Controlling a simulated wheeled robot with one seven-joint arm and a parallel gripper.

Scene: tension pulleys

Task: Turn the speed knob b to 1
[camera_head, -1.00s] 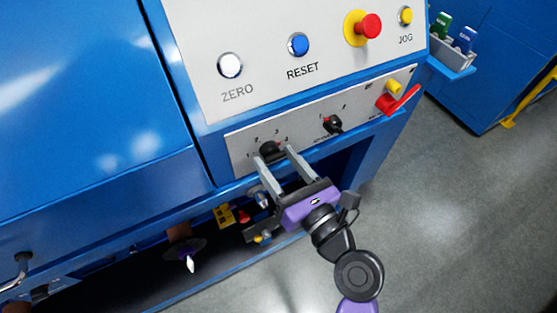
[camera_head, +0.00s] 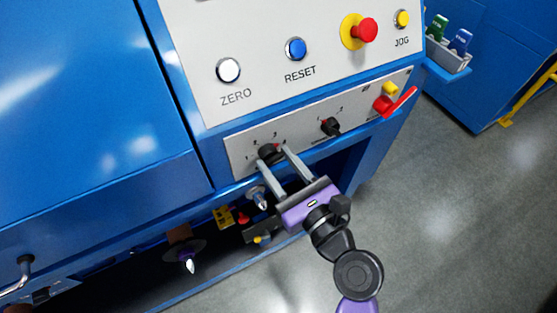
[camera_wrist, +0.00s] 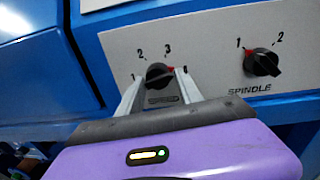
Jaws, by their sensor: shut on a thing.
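A black rotary knob (camera_head: 268,152) with positions 1 to 4 is on the lower grey panel. It also shows in the wrist view (camera_wrist: 158,73), its red mark at the right side, pointing toward 4. In the wrist view my gripper (camera_wrist: 158,78) is shut on this knob.
A second black knob (camera_wrist: 262,63), marked SPINDLE with positions 1 and 2, is to the right. A red lever (camera_head: 396,102) sits farther right. Above are white ZERO (camera_head: 228,70), blue RESET (camera_head: 295,49) and a red emergency button (camera_head: 364,30). An open recess lies below the panel.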

